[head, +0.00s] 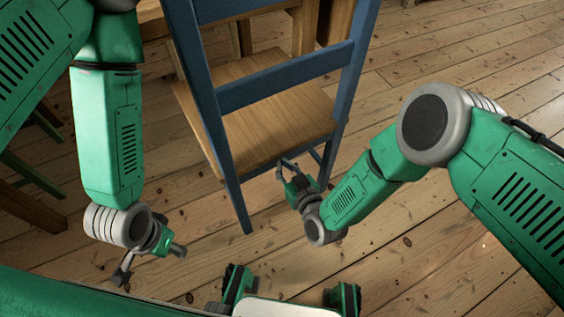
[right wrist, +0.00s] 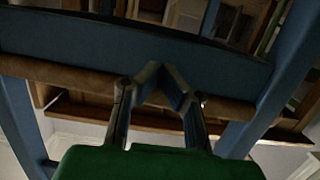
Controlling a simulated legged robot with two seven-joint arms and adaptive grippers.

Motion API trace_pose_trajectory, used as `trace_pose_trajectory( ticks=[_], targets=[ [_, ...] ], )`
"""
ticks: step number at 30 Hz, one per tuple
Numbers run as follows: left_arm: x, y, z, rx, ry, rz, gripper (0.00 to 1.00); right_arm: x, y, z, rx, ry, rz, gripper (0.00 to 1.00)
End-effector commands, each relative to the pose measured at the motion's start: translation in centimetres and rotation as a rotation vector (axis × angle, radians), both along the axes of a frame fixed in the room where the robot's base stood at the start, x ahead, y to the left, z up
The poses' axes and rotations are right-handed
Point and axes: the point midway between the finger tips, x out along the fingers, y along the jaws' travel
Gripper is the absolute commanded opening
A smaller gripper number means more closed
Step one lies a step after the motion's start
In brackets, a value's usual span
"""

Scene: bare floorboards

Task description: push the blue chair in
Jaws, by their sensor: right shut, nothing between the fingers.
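The blue chair (head: 285,78) has a blue frame and a light wooden seat (head: 265,115); it stands upright with its back towards me at the top middle of the head view. My right gripper (head: 286,168) is at the back of the chair, low between the rear legs and near the seat's rear edge. Its fingers are shut and empty. In the right wrist view the closed fingertips (right wrist: 167,78) lie in front of a blue rail (right wrist: 130,45); I cannot tell whether they touch it. My left gripper (head: 150,265) is open and empty above the floor, left of the chair.
A wooden table (head: 152,22) stands beyond the chair, partly hidden by it. Green bars (head: 35,175) and a brown wooden leg (head: 30,208) show at the left edge. The floorboards (head: 470,70) at right are clear. Shelves (right wrist: 270,28) show in the wrist view.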

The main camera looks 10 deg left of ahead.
Motion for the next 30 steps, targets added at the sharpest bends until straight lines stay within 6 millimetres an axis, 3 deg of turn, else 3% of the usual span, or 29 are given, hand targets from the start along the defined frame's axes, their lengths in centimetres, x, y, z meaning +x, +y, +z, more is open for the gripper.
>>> trace_pose_trajectory(
  ticks=[13,30],
  targets=[
    [0.0,0.0,0.1,0.0,-0.001,0.0,0.4,0.1,-0.4,0.0,-0.001,-0.001,0.0,0.0],
    [-0.1,0.0,-1.4,0.0,0.001,-0.002,0.4,3.2,1.8,0.3,0.003,-0.008,0.0,0.0]
  ],
)
